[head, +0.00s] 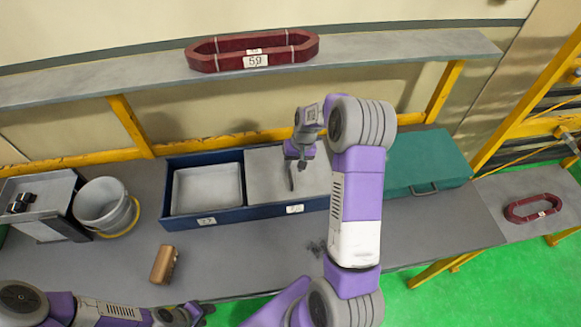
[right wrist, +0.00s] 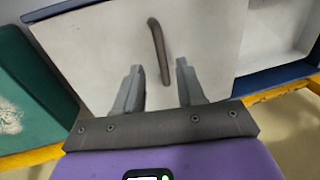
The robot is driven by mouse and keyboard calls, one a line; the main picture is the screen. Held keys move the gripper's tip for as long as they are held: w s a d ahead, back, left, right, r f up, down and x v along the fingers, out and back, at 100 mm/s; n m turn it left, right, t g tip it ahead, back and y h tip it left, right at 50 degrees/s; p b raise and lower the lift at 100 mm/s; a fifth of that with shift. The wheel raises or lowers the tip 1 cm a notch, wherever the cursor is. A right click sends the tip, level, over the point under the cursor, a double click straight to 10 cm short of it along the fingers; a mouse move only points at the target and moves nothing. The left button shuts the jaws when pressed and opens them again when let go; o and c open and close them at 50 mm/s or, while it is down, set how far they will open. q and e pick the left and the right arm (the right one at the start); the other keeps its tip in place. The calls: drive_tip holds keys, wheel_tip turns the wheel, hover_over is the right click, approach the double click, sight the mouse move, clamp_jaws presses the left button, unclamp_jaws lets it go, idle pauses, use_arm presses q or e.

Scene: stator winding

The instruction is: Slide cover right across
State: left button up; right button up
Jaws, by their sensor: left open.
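The pale grey cover (head: 262,185) lies over the right compartment of a blue two-part bin (head: 250,213). It fills much of the right wrist view (right wrist: 215,45), with a dark bar handle (right wrist: 157,45) on it. My right gripper (head: 297,165) is above the cover. In the right wrist view its fingers (right wrist: 158,72) are apart, and the handle's lower end shows between them. I cannot tell the height gap, and nothing is held. The left compartment is uncovered, with a pale tray (head: 207,188) inside. My left gripper (head: 195,312) is open at the bottom edge, away from the bin.
A green case (head: 430,160) stands right of the bin. A grey bucket (head: 103,205) and a grey box (head: 40,200) are at the left. A brown block (head: 163,264) lies in front. A dark red ring (head: 252,50) is on the shelf, another (head: 533,208) at the right.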

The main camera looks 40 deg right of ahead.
sight(290, 173)
drive_tip(key=x, duration=0.2)
drive_tip(key=shift+w+a+f, duration=0.1)
drive_tip(key=shift+w+f, duration=0.15)
drive_tip(key=shift+w, duration=0.05)
drive_tip(key=shift+s+f, duration=0.1)
drive_tip(key=shift+f, duration=0.15)
clamp_jaws()
